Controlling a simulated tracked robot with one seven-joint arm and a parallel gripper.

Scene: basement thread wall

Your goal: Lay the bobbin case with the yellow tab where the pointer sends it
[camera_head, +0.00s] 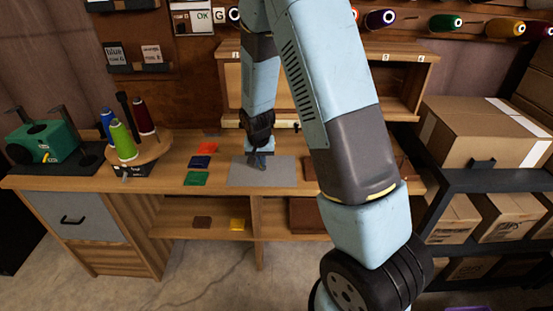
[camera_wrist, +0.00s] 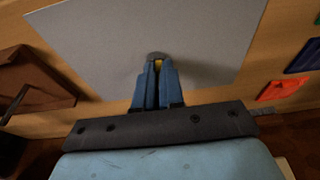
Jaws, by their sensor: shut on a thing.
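My gripper (camera_head: 262,162) is low over the grey mat (camera_head: 236,178) on the workbench. In the wrist view, my gripper (camera_wrist: 157,66) is shut on a small dark grey round piece with a yellow spot, which appears to be the bobbin case with the yellow tab (camera_wrist: 157,56). The piece is over the mat (camera_wrist: 200,30); I cannot tell whether it touches it. In the head view my gripper hides the piece. I cannot make out a pointer clearly.
Orange (camera_head: 207,148), blue (camera_head: 200,162) and green (camera_head: 196,179) trays lie left of the mat. Brown (camera_head: 202,222) and yellow (camera_head: 237,224) ones lie on the lower shelf. A round spool stand (camera_head: 150,152) and green machine (camera_head: 45,142) stand further left.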

